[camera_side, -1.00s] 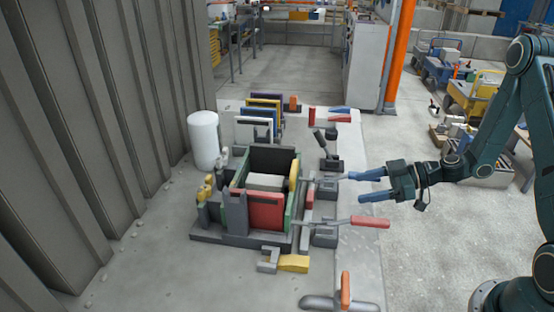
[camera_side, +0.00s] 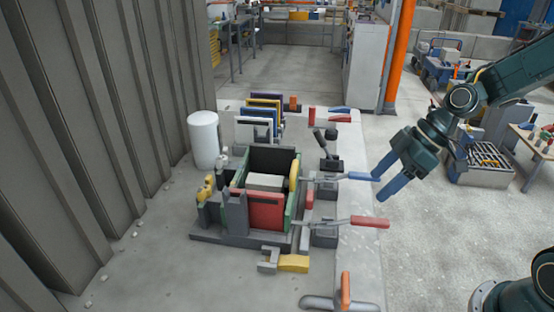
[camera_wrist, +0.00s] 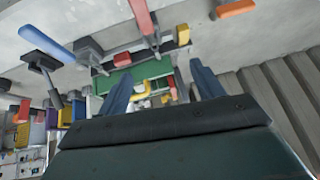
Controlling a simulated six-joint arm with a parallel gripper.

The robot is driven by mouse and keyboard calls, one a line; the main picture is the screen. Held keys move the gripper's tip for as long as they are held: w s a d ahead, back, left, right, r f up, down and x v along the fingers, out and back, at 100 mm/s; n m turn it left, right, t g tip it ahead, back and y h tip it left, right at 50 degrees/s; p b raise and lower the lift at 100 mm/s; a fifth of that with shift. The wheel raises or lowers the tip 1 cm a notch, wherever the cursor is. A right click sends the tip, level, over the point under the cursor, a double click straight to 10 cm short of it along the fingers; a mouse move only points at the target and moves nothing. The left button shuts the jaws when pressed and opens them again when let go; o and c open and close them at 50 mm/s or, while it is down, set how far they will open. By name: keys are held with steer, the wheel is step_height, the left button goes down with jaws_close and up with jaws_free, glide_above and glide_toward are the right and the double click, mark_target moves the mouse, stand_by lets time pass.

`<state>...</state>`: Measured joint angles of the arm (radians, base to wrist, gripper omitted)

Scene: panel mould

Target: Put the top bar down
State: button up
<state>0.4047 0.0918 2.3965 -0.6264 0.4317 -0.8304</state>
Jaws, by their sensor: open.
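The mould (camera_side: 240,218) is a dark box with a red front panel (camera_side: 266,212), green sides and a pale block (camera_side: 265,181) inside. I cannot tell for sure which part is the top bar. A lever with a blue handle (camera_side: 361,176) and one with a red handle (camera_side: 370,222) lie roughly flat at the mould's right; they also show in the wrist view, blue (camera_wrist: 47,42) and red (camera_wrist: 142,14). My gripper (camera_side: 382,180) is open and empty, its blue fingers tilted down-left near the blue handle's end in the side view. Whether they touch it is unclear.
Coloured panels (camera_side: 262,110) stand in a row behind the mould. A white cylinder (camera_side: 204,139) stands at its left by the corrugated wall. A dark upright lever (camera_side: 323,145) is behind the blue one. An orange handle (camera_side: 346,288) stands at the front.

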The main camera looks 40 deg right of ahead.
steer(key=s+d+r+m+t+h, duration=0.1)
steer(key=s+r+m+h, duration=0.4)
steer(key=s+r+m, duration=0.3)
steer(key=s+r, duration=0.3)
steer(key=s, duration=0.3)
steer(key=shift+s+d+m+t, duration=0.3)
steer(key=shift+s+t, duration=0.05)
steer(key=shift+t, duration=0.05)
steer(key=shift+o, duration=0.4)
